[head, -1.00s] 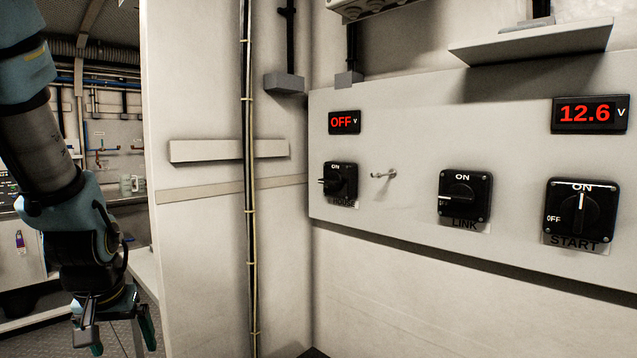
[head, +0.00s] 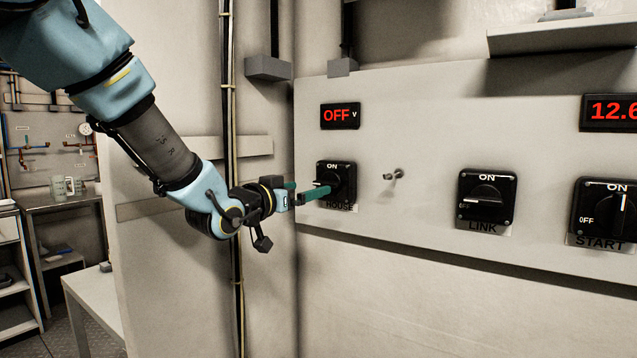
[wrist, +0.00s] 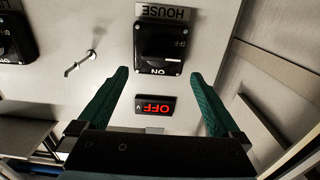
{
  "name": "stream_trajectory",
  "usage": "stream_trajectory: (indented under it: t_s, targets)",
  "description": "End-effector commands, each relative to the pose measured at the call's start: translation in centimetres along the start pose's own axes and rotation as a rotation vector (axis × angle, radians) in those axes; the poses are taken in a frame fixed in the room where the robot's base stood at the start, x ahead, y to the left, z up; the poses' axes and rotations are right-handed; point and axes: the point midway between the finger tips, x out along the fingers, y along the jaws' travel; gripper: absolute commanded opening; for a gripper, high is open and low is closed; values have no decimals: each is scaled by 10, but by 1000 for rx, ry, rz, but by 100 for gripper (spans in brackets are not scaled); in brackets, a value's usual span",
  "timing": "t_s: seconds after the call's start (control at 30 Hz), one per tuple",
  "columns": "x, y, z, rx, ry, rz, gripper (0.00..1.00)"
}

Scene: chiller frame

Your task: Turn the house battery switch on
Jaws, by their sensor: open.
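The house battery switch (head: 343,178) is a black square rotary switch on the pale panel, with ON at its top and a HOUSE label below. Its knob lies sideways, pointing left, and the display (head: 340,116) above it reads OFF. In the wrist view the switch (wrist: 160,48) appears upside down, ahead of the fingers, with the display (wrist: 155,105) between them. My gripper (head: 312,190) is open and empty, its green fingers reaching toward the knob from the left. In the wrist view the gripper (wrist: 160,95) has its fingers spread wide, apart from the switch.
A small metal peg (head: 394,175) sticks out just right of the switch. The LINK switch (head: 486,199) and START switch (head: 605,212) are farther right. A vertical cable conduit (head: 228,130) runs down the wall behind my arm. A shelf (head: 560,37) juts out above.

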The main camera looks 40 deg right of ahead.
Motion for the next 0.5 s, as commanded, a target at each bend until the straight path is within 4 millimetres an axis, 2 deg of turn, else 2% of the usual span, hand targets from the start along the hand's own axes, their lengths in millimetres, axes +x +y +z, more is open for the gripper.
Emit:
stream_trajectory:
  t_s: [0.1, 0.3, 0.5]
  targets:
    - [24, 0, -2, -4, -2, 1, 100]
    - [57, 0, -2, -3, -3, 0, 100]
    - [74, -1, 0, -2, -2, -2, 100]
